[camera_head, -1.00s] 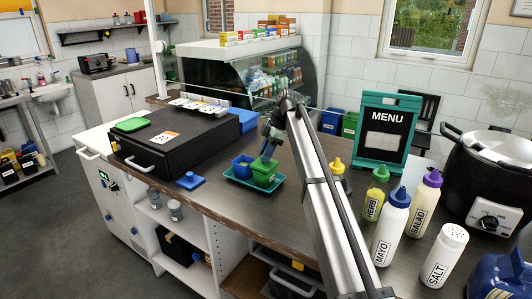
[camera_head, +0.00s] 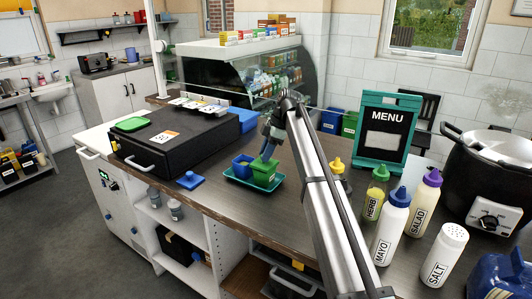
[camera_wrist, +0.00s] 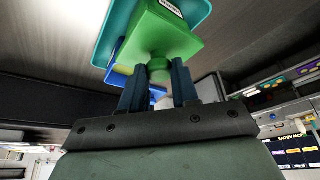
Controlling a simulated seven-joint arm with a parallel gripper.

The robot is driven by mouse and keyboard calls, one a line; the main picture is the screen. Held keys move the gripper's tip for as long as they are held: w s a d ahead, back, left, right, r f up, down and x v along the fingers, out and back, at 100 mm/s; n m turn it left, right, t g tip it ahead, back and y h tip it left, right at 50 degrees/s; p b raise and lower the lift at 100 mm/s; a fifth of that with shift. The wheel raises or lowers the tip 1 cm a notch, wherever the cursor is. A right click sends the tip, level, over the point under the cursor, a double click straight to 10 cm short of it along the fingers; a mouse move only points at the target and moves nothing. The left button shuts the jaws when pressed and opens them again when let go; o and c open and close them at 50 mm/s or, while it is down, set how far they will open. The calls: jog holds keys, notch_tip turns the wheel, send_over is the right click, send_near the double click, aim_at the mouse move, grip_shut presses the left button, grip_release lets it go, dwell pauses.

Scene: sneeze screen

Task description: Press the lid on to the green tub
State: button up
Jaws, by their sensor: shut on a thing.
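The green tub (camera_head: 262,181) stands in a teal tray (camera_head: 238,181) on the counter, right beside a blue tub (camera_head: 242,165). My gripper (camera_head: 266,158) reaches down over the green tub. In the wrist view, the green lid (camera_wrist: 150,38) covers the tub's top, and its round knob (camera_wrist: 159,70) is between my fingers (camera_wrist: 158,78), which are shut on it. The lid looks in line with the tub. I cannot tell whether it sits fully down, as the fingers and arm hide part of the rim in the head view.
A blue lid (camera_head: 190,180) with a knob lies near the counter's front edge. A black case (camera_head: 175,142) with a flat green piece (camera_head: 131,124) on top is at left. Bottles (camera_head: 391,229), a menu stand (camera_head: 385,135) and a black pot (camera_head: 487,180) stand at right.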

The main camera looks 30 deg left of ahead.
aim_at(273, 162)
jog(key=shift+f, duration=0.7)
dwell(0.7)
jog(key=o, duration=1.1)
jog(key=shift+w+r, duration=0.1)
jog(key=shift+r, duration=0.05)
jog(key=shift+v, duration=3.35)
